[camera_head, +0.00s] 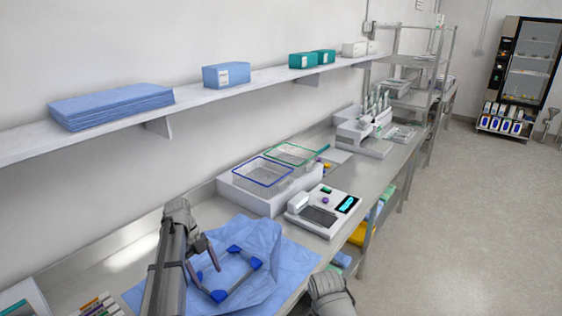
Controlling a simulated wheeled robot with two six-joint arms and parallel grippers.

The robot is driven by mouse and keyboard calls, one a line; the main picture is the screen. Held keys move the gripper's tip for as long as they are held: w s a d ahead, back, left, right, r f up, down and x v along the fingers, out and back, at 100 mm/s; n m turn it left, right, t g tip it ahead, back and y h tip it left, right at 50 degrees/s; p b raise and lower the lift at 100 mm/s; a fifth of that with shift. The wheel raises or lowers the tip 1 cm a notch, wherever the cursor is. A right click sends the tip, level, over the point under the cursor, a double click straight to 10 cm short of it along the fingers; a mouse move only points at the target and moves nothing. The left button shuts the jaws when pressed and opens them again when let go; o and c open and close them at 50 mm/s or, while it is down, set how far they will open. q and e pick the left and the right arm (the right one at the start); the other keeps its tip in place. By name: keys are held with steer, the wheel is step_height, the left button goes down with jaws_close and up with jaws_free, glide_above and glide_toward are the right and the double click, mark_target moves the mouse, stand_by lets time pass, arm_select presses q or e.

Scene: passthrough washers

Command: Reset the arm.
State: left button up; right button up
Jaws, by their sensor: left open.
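My left arm comes in at the lower left, and its gripper (206,262) is open above the blue drape on the counter. Its two dark fingers are spread, with nothing seen between them. A dark frame with blue corners (236,274) lies on the blue drape (262,238), just right of the fingers; I cannot tell whether they touch. Part of my right arm (330,294) shows at the bottom edge, right of the counter; its gripper cannot be made out.
A white holder with two wire baskets, one blue-rimmed (262,172) and one green-rimmed (291,153), stands behind the drape. A white device with a display (324,210) sits beside it. A wall shelf (200,98) with boxes runs above. The floor at right (470,220) is clear.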

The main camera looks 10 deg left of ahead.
mark_target(216, 294)
arm_select(q)
steer(key=shift+w+b+x, duration=0.15)
steer(key=shift+b+x, duration=1.6)
steer(key=shift+x, duration=0.1)
steer(key=shift+w+b+x, duration=0.2)
steer(key=shift+b+x, duration=1.55)
steer(key=shift+x, duration=0.15)
steer(key=shift+a, duration=0.1)
